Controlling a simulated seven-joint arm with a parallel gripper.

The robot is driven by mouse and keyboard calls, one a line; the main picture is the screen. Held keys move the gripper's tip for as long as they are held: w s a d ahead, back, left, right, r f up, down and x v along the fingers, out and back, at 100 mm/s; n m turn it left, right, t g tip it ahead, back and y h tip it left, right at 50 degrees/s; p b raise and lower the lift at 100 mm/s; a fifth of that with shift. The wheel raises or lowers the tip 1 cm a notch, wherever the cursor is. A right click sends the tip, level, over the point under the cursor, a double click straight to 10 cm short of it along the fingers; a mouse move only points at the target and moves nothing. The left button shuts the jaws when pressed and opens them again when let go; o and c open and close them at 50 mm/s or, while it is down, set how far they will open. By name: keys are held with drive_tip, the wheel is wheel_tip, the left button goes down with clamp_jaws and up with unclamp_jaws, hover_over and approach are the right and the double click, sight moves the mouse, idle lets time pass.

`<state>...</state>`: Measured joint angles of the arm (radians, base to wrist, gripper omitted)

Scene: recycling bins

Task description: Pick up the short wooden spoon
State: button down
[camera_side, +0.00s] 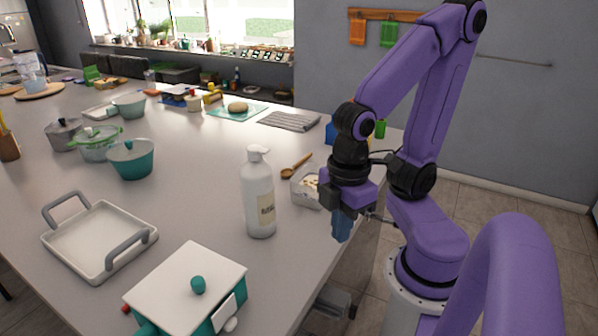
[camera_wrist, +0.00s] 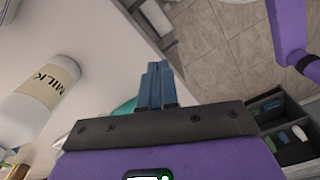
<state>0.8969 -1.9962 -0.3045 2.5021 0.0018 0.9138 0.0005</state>
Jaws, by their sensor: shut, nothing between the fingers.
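A short wooden spoon (camera_side: 296,167) lies on the grey countertop (camera_side: 205,190) in the side view, behind a small clear container (camera_side: 306,186) and to the right of the white bottle. My gripper (camera_side: 341,225) points down by the counter's right edge, to the right of the container and apart from the spoon. Its blue fingers are together and empty. In the wrist view my gripper (camera_wrist: 157,70) shows shut, over the counter edge and tiled floor. I cannot make out the spoon in the wrist view.
A white bottle (camera_side: 258,195) stands near the spoon; its label reads MILK in the wrist view (camera_wrist: 38,98). A white tray (camera_side: 100,238) and a teal box with a white lid (camera_side: 187,285) are at the front. Pots stand at left. An open drawer (camera_wrist: 285,130) is below the counter.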

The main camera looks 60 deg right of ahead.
idle(0.4)
drive_tip(key=c, duration=1)
unclamp_jaws()
